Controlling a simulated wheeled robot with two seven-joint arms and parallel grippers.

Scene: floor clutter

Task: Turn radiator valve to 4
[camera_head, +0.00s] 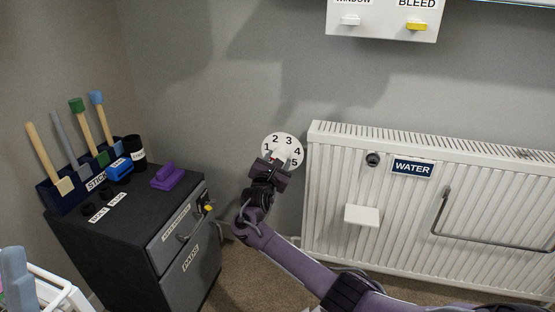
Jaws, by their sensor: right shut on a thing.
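The radiator valve's round white dial (282,146) is on the wall just left of the white radiator (335,190). It carries black numbers 1 to 5, with 2 and 3 at the top, 4 at the right and 5 at the lower right. My right gripper (275,160) is at the lower middle of the dial, shut on the valve knob. The fingers cover most of the knob. A small red mark shows near the fingertips, but I cannot tell which number the knob points to. My left gripper is not in view.
A dark cabinet (133,205) with grey drawers stands at the left, bearing a purple object (167,177) and a rack of sticks (75,180). The radiator has a WATER label (412,168), a white ledge (362,215) and a grey rail (470,236). A white switch panel (382,30) hangs above.

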